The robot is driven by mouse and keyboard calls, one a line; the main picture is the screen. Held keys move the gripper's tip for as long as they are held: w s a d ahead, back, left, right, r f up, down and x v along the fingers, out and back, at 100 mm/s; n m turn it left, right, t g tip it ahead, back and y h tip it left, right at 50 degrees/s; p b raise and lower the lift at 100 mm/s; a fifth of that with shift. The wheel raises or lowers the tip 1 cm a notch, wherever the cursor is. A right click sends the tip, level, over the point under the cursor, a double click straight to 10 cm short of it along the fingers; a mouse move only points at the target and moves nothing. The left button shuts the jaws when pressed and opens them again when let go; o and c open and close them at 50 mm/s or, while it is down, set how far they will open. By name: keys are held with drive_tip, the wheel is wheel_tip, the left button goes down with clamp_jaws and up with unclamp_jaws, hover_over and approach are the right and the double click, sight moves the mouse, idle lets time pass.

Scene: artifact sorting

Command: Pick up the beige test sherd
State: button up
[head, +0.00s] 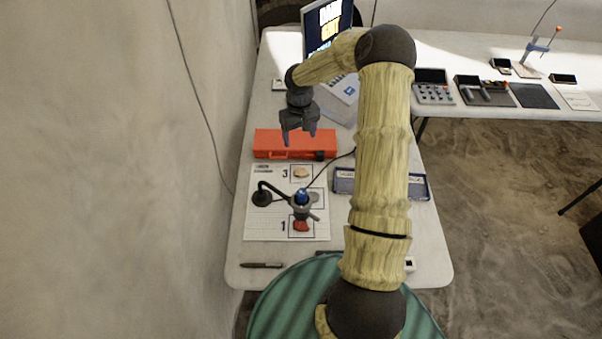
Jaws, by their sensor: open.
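The beige sherd (301,172) lies in the top printed square, by the number 3, on a white sheet (262,225) on the table. A grey sherd (314,197) shows in the middle square, partly behind a small stand device (301,201). A red sherd (301,226) lies in the lowest square, by the number 1. My gripper (297,136) points down with its fingers apart and empty. In the picture it is above the beige sherd, over the orange case; its exact height is hard to tell.
An orange case (278,144) lies just behind the sheet. A blue tray (419,188) is at the right, partly behind my arm. A pen (261,265) lies in front. A wall borders the table's left.

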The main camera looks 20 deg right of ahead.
drive_tip(key=p, duration=0.3)
hover_over(301, 172)
drive_tip(key=f, duration=1.2)
drive_tip(key=shift+s+a+f, duration=0.15)
drive_tip(key=shift+a, duration=0.1)
drive_tip(key=shift+d+f+p, duration=0.15)
drive_tip(key=shift+f+p, duration=0.7)
drive_tip(key=shift+f, duration=1.75)
drive_tip(key=shift+c, duration=0.2)
drive_tip(key=c, duration=1)
